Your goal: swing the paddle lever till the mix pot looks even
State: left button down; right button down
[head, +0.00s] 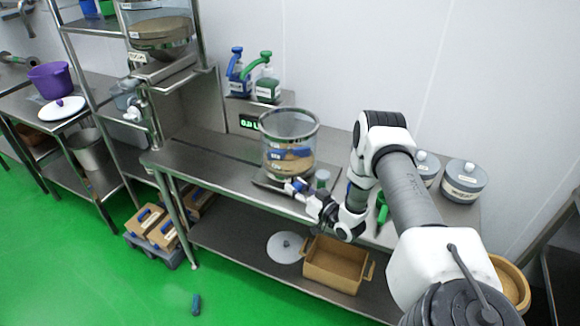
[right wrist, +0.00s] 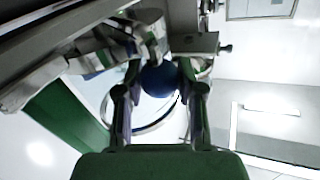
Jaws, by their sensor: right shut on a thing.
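The mix pot (head: 290,126) is a clear round vessel on the steel bench in the head view. Its lower part holds tan and brown contents with a blue band across them, so the colour looks uneven. My right gripper (head: 298,188) is low at the pot's front. In the right wrist view my right gripper (right wrist: 160,92) is shut on a round blue knob (right wrist: 160,77), which I take as the paddle lever's end. The rest of the lever is mostly hidden by the gripper. My left gripper is not in view.
A green-lit display (head: 250,122) and two pump bottles (head: 266,84) stand behind the pot. Grey lidded tubs (head: 463,181) are on the right. A tan crate (head: 337,264) is on the lower shelf. The bench left of the pot is clear.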

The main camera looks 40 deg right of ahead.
jog(key=shift+d, duration=0.25)
jog(key=c, duration=0.8)
grip_release()
jog(key=shift+o, duration=0.4)
jog(key=shift+a, duration=0.1)
